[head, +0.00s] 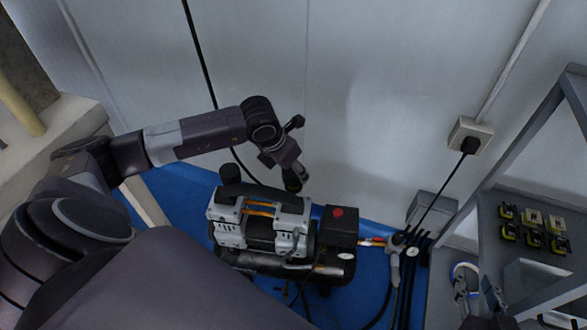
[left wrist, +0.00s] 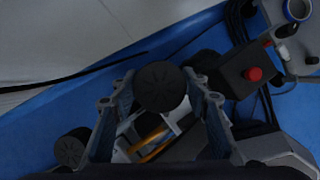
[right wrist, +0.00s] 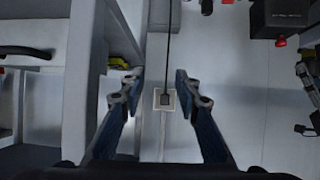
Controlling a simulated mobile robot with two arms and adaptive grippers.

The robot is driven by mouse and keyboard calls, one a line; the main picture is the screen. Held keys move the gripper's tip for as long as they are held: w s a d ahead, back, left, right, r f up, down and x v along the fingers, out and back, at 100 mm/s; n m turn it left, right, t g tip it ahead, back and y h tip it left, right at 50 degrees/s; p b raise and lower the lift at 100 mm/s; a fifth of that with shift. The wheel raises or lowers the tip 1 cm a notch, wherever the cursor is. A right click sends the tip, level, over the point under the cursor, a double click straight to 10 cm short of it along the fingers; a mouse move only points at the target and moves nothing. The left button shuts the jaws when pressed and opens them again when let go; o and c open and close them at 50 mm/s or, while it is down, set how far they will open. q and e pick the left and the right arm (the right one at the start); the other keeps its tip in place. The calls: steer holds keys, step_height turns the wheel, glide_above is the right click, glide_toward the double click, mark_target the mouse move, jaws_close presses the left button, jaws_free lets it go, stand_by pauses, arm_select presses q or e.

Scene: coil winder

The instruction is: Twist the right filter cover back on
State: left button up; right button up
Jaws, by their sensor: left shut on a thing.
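The compressor (head: 262,225) stands on the blue floor area, grey and black with a handle on top. The right filter cover (left wrist: 160,87) is a round black ribbed cap between my left gripper's fingers (left wrist: 160,98). In the head view, that cover (head: 292,181) is at the compressor's back right, under my left gripper (head: 287,163), which is shut on it. I cannot tell whether it is seated. The left filter cover (head: 229,171) is at the back left; it also shows in the left wrist view (left wrist: 72,147). My right gripper (right wrist: 158,88) is open and empty.
A black box with a red button (head: 338,213) sits at the compressor's right end. Hoses and fittings (head: 395,245) are right of it. A grey shelf rack (head: 490,225) with yellow-black parts stands at the far right. A wall rises close behind the compressor.

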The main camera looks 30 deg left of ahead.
arm_select(q)
steer(key=shift+f+b, duration=0.4)
steer(key=shift+f, duration=0.05)
steer(key=shift+f+b, duration=0.3)
steer(key=shift+f, duration=0.05)
steer(key=shift+f+b, duration=0.7)
steer(key=shift+f, duration=0.1)
arm_select(e)
steer(key=w+a+r+t+y, duration=0.1)
steer(key=r+t, duration=0.2)
steer(key=r, duration=0.4)
steer(key=w+a+r+t+y, duration=0.1)
steer(key=w+r+t, duration=0.1)
steer(key=r+t, duration=0.2)
steer(key=shift+w+a+r+t, duration=0.25)
steer(key=shift+a+r+t, duration=0.1)
steer(key=shift+r, duration=1.5)
steer(key=shift+r, duration=0.15)
steer(key=shift+s+r, duration=0.1)
steer(key=shift+r, duration=0.2)
arm_select(q)
steer(key=shift+f+b, duration=0.1)
steer(key=shift+b, duration=0.2)
arm_select(e)
steer(key=shift+s+a+r+t+y, duration=0.15)
steer(key=shift+r+t, duration=0.2)
steer(key=shift+r, duration=0.2)
steer(key=shift+s+d+r+t+y, duration=0.15)
steer(key=shift+r+t, duration=0.15)
steer(key=shift+r, duration=0.2)
